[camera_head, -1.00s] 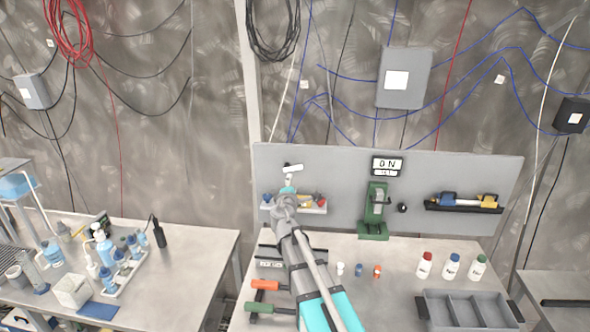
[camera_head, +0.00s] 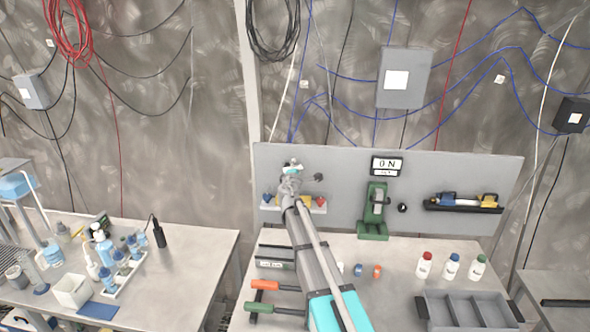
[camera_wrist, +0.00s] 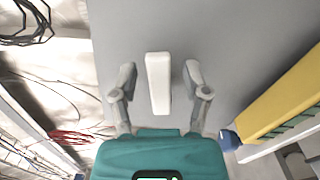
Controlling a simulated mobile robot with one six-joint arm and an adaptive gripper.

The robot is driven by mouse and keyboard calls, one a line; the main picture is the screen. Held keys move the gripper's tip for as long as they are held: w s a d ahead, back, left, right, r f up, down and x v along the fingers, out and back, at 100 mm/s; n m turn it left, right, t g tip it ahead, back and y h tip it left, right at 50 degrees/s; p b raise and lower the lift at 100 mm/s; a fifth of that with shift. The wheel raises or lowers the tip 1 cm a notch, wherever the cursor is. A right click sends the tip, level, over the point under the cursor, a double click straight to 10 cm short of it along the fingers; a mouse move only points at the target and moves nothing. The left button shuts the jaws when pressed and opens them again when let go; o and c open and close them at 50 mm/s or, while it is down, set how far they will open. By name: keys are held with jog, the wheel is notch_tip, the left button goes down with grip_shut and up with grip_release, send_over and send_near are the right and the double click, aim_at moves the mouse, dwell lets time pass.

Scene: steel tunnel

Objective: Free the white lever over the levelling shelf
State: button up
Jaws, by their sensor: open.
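The white lever (camera_wrist: 158,82) stands out from the grey panel (camera_wrist: 225,30) in the wrist view. My gripper (camera_wrist: 159,74) is open, with one finger on each side of the lever and a visible gap on both sides. In the head view my arm reaches up to the panel and mostly hides the lever behind my gripper (camera_head: 292,168). The levelling shelf (camera_head: 320,210) is just below it, partly covered by my arm.
A green press (camera_head: 374,213) stands right of my arm under a display (camera_head: 387,165). Several bottles and a grey divided tray (camera_head: 470,310) are on the bench. Orange and green handles lie left of my arm.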

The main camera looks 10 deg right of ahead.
grip_shut()
dwell(0.3)
jog(key=shift+f+m+b, duration=0.3)
jog(key=shift+m, duration=0.5)
jog(key=shift+f+m+b, duration=0.25)
jog(key=shift+m, duration=0.55)
grip_release()
